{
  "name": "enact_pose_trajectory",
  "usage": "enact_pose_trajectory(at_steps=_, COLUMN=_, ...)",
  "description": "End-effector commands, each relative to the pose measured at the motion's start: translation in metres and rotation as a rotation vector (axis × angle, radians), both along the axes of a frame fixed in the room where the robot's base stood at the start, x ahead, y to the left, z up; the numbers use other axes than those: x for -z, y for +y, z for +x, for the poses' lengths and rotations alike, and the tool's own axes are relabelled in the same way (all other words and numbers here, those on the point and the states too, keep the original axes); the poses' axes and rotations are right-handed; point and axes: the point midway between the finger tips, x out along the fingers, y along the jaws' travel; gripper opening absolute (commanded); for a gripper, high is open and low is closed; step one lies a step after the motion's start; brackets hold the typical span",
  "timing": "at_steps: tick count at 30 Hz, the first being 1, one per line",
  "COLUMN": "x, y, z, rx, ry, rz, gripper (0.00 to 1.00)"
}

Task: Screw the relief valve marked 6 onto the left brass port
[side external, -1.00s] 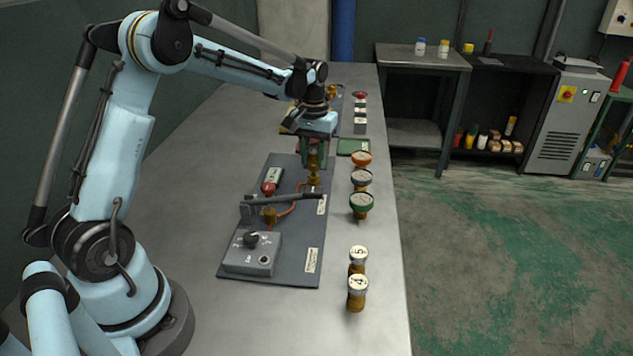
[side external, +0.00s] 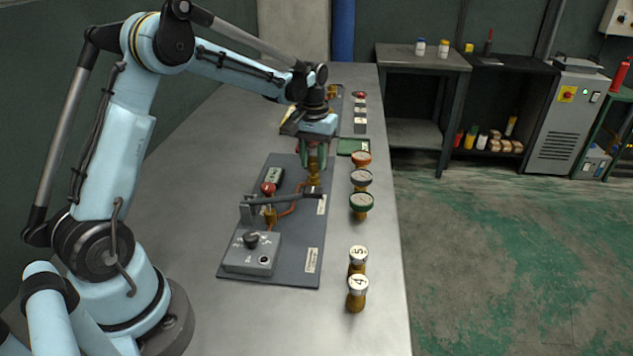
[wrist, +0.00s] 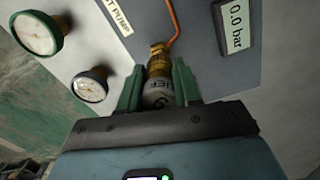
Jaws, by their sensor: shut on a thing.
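My gripper (wrist: 157,88) has its green jaws shut on the relief valve (wrist: 157,100). The valve has a pale cap with "RELIEF" lettering and a 6, partly covered by the jaws. Its brass end meets a brass port (wrist: 158,49) with a copper pipe leading off. They look in line and touching, but I cannot tell how far the thread is engaged. In the side view my gripper (side external: 314,153) points down over brass (side external: 313,173) at the far right part of the dark board (side external: 290,262); the valve is mostly hidden there.
A lever (side external: 285,199) and a grey knob box (side external: 252,252) stand on the board. Several gauges (side external: 360,201) and caps marked 5 (side external: 358,254) and 4 (side external: 357,285) stand along the bench's right edge. A display (wrist: 236,22) reads 0.0 bar.

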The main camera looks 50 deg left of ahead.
Motion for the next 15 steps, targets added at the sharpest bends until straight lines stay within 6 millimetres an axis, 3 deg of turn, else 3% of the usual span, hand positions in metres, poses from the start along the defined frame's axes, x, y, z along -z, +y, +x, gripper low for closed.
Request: enact_pose_trajectory(at_steps=15, x=0.0106, y=0.0001, z=0.0002, rx=0.000, ry=0.000, rz=0.000, gripper=0.04)
